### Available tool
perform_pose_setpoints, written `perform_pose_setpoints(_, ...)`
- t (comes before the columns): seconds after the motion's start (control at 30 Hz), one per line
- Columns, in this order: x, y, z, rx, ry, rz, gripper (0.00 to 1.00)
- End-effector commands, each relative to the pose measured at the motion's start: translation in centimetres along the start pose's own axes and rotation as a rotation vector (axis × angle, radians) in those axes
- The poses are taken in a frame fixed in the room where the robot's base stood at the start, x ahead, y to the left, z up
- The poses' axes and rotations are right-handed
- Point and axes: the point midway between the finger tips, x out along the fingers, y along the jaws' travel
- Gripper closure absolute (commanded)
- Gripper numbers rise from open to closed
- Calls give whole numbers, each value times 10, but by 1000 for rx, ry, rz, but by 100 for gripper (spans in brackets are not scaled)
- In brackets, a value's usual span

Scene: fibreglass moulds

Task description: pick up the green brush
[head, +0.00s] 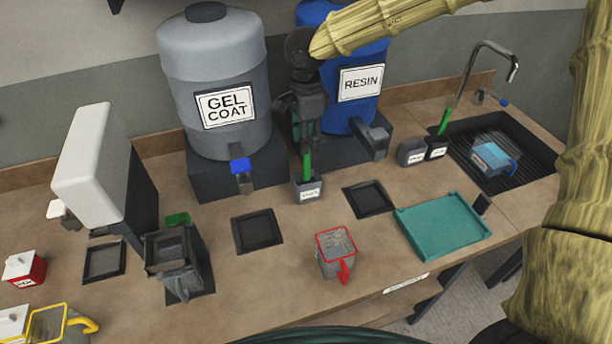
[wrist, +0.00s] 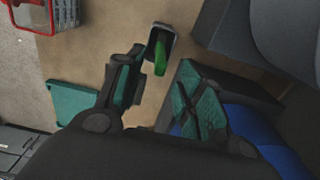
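A green brush handle (head: 307,166) stands upright in a small labelled grey cup (head: 308,190) in front of the drums. In the wrist view the green handle (wrist: 160,58) shows in its dark cup (wrist: 162,33), beyond the gap between my fingers. My gripper (head: 304,142) points down just above the handle. Its fingers are apart, with nothing visibly held, and it also shows in the wrist view (wrist: 160,75). I cannot tell whether the handle top lies between the fingertips. A second green handle (head: 444,121) stands in a dark cup (head: 437,149) by the sink.
The gel coat drum (head: 212,80) and blue resin drum (head: 357,112) stand close behind my gripper. A red-rimmed jug (head: 336,262), a teal tray (head: 443,246) and dark square pads (head: 257,230) lie in front. The sink (head: 520,155) is at the right.

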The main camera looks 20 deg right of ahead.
Motion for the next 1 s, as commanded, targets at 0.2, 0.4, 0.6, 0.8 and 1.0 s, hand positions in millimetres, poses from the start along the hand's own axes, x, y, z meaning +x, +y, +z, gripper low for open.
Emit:
perform_pose_setpoints(0.2, 26, -1, -3, -1, 2, 3, 62)
perform_pose_setpoints(0.4, 44, -1, -3, -2, 1, 1, 62)
perform_pose_setpoints(0.6, 46, -2, -3, -2, 0, 1, 62)
perform_pose_setpoints(0.8, 46, -2, -2, -2, 0, 1, 88)
perform_pose_setpoints(1.0, 46, -2, -2, -2, 0, 0, 100)
